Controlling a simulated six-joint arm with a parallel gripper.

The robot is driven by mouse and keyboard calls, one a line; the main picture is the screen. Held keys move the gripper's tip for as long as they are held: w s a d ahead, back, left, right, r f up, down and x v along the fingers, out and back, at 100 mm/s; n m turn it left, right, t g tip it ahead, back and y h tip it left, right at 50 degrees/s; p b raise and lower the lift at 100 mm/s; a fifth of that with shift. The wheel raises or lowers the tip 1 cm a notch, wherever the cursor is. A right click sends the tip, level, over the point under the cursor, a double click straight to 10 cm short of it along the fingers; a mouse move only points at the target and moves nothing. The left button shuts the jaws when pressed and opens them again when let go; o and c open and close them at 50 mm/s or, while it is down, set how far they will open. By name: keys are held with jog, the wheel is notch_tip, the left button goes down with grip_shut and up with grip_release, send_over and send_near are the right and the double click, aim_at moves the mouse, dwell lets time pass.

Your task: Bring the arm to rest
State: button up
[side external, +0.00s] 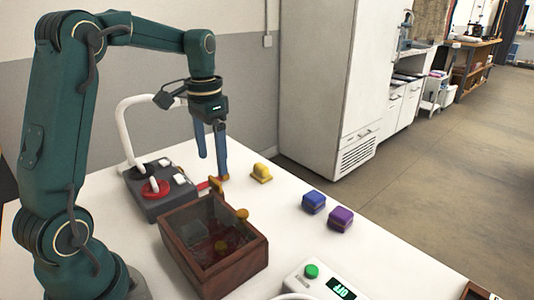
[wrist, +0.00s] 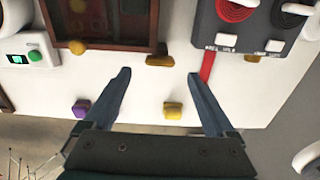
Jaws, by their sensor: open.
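My gripper (side external: 213,167) hangs pointing down above the white table, near the far side of the wooden box. In the wrist view my gripper (wrist: 159,73) has its two blue fingers wide apart. Nothing is held between them. A yellow block (side external: 261,172) stands on the table to the right of the gripper in the side view. It also shows in the wrist view (wrist: 173,110).
The wooden box (side external: 245,258) stands in front of the gripper, with a dark see-through interior. A grey device (side external: 160,206) with a red ring is left. Blue (side external: 314,202) and purple (side external: 340,218) blocks sit right. A white device (side external: 312,284) with a green button stands at the front.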

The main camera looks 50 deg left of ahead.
jog(key=shift+w+d+r, duration=0.15)
jog(key=shift+d+r, duration=0.05)
jog(key=shift+r, duration=0.05)
jog(key=s+d+r+m+t, duration=0.2)
jog(key=s+d+r+t, duration=0.1)
jog(key=s+d+r, duration=0.4)
jog(key=s+d+f+n+t, duration=0.2)
jog(key=s+d+f, duration=0.3)
jog(key=d, duration=0.1)
jog(key=shift+s+d+f+t, duration=0.15)
jog(key=shift+s+f+t, duration=0.05)
jog(key=shift+f+t, duration=0.1)
dwell(0.3)
